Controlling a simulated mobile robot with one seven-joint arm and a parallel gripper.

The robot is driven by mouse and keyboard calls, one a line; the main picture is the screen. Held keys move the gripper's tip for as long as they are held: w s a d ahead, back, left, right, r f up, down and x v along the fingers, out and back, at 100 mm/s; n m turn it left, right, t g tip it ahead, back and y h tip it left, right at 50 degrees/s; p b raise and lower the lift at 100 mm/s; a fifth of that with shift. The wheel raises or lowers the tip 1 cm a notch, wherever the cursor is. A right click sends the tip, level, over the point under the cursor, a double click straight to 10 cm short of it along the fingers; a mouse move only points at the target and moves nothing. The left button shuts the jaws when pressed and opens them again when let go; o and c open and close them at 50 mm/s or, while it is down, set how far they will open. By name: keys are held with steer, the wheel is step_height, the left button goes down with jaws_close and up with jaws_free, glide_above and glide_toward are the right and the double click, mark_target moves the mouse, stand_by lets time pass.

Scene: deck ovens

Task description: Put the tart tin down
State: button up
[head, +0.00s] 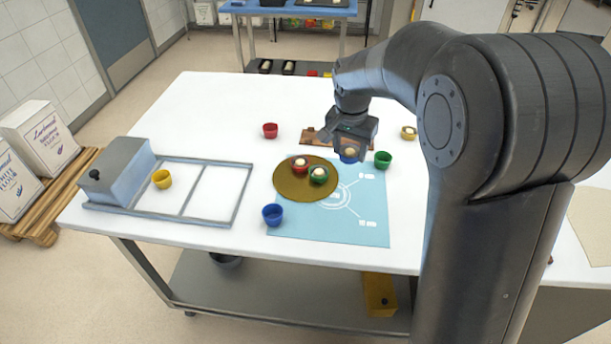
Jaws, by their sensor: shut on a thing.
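My gripper (350,148) is above the far part of the white table, over the top edge of the light blue mat (362,228). It is shut on a blue tart tin (348,158), which shows just below the fingers and is partly hidden by them. I cannot tell how far the tin is above the surface. A round brown board (291,186) lies on the mat's left part. It carries a red tin (300,168) and a green tin (318,177), each with pale contents.
A second blue tin (272,215) stands at the mat's left edge. A green tin (383,160) is close right of my gripper. The table's left back is clear.

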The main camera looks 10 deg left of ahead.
steer(key=shift+s+a, duration=0.55)
steer(key=shift+a, duration=0.35)
glide_above(298, 183)
steer(key=f, duration=0.7)
steer(key=shift+s, duration=0.2)
steer(key=shift+a+f, duration=0.1)
steer(key=shift+f, duration=1.9)
steer(key=o, duration=1)
steer(key=shift+f, duration=0.1)
steer(key=shift+c, duration=0.2)
